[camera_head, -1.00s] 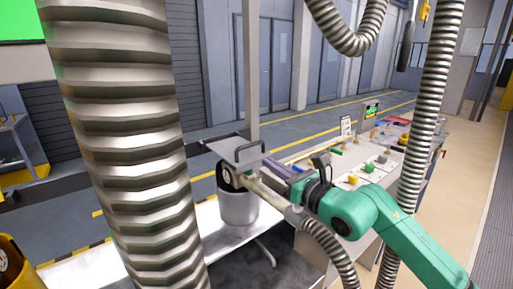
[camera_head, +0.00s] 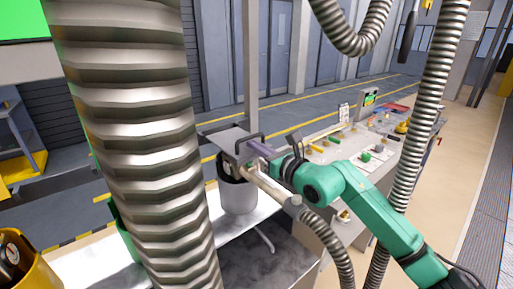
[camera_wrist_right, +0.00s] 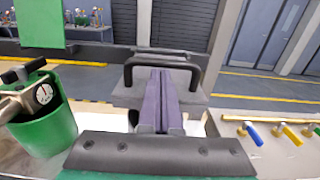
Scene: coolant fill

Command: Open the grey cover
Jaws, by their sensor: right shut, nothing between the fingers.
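The grey cover (camera_head: 224,136) is a flat plate with a dark bar handle (camera_head: 237,150), above a light grey cylindrical container (camera_head: 240,197). A dark gap shows between the plate and the container's rim. In the right wrist view, the cover (camera_wrist_right: 126,92) lies behind my fingers, and its handle (camera_wrist_right: 186,57) stands across them. My right gripper (camera_head: 259,148) is shut and empty, with its purple fingers at the handle; they also show in the wrist view (camera_wrist_right: 160,82). I cannot tell whether they touch the handle. My left gripper is out of view.
A large ribbed hose (camera_head: 135,130) blocks much of the left side. A green container (camera_wrist_right: 45,130) with a gauge stands left of my gripper in the wrist view. A workbench (camera_head: 340,150) with small coloured parts stands to the right. A thin post (camera_head: 251,70) rises behind the cover.

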